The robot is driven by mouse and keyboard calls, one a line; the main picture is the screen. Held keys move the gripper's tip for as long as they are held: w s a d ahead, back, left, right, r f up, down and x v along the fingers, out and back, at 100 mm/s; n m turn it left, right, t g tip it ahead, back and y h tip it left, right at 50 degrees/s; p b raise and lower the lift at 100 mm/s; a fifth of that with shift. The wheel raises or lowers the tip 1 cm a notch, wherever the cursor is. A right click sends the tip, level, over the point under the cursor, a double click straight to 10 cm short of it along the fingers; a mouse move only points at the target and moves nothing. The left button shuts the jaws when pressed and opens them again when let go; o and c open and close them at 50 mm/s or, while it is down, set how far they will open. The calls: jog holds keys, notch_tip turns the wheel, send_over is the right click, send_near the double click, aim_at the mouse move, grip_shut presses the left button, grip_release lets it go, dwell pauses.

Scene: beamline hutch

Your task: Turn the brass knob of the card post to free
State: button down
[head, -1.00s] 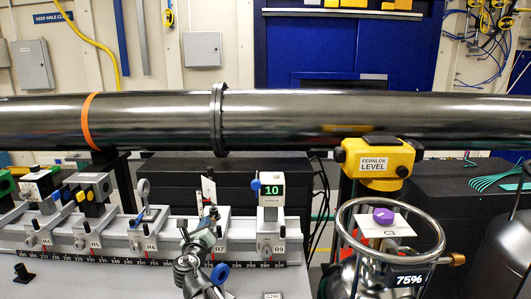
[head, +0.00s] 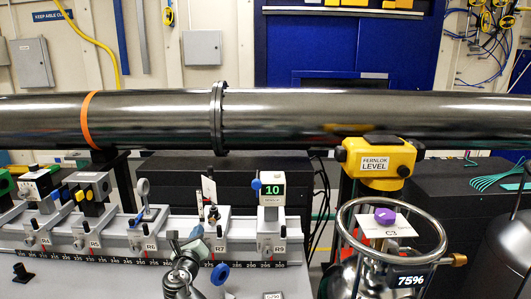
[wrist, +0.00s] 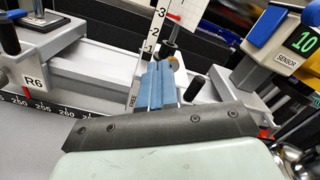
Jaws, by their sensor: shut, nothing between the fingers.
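The card post stands on the carriage marked R7 in the head view, with its white card (head: 208,190) upright on top. In the wrist view the card (wrist: 172,22) shows a scale and a red mark, with a dark post part below it. My gripper (wrist: 158,68) has its blue fingers together in front of the post's lower part; contact cannot be told. A small label reading FREE (wrist: 133,101) shows just left of the fingers. In the head view my gripper (head: 196,234) is low in front of R7.
Carriage R6 (head: 146,240) stands left on the rail and the sensor reading 10 (head: 270,189) stands right. A black upright handle (wrist: 196,88) is close to the fingers' right. A large steel pipe (head: 330,118) crosses behind. A flask with a ring (head: 440,225) is at right.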

jog(key=w+d, duration=0.1)
jog(key=w, duration=0.5)
jog(key=shift+d+r, duration=0.3)
jog(key=shift+d, duration=0.05)
dwell(0.6)
jog(key=shift+a+f, duration=0.2)
dwell(0.8)
jog(key=s, duration=0.6)
jog(key=shift+a+r, duration=0.25)
jog(key=shift+r, duration=0.1)
dwell(0.4)
